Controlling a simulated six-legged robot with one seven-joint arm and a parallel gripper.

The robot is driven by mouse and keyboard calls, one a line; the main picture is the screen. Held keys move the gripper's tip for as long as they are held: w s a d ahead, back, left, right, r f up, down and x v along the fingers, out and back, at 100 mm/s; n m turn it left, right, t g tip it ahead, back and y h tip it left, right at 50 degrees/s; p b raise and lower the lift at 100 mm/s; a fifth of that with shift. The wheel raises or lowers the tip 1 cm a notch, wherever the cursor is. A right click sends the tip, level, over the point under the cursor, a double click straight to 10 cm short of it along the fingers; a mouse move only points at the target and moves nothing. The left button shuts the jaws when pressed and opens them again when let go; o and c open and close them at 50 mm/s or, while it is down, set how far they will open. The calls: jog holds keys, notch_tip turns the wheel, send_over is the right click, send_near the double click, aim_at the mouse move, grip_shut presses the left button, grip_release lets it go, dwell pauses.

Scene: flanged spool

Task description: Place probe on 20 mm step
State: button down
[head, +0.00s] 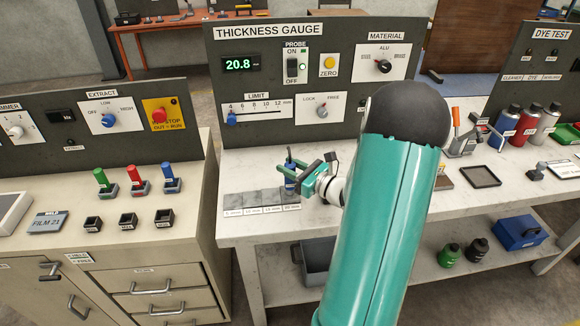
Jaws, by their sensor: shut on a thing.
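The probe (290,184) is a small blue upright cylinder with a dark thin top. My gripper (293,176), with green fingers, is shut on it. The grey step block (241,200) lies on the bench with labelled steps along its front edge. The probe is over its right end, at the step labelled 20 mm (291,207). I cannot tell whether the probe's tip touches the step. The thickness gauge display (240,65) reads 20.8 in green. A green light glows beside the probe switch (292,67).
My teal arm covers the bench's middle and part of the gauge panel (240,138). A black tray (481,176), bottles (529,123) and small tools stand to the right. Bare bench lies left of the step block.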

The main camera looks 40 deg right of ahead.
jog(key=c, duration=1.1)
grip_release()
jog(key=shift+f, duration=0.1)
jog(key=shift+o, duration=0.2)
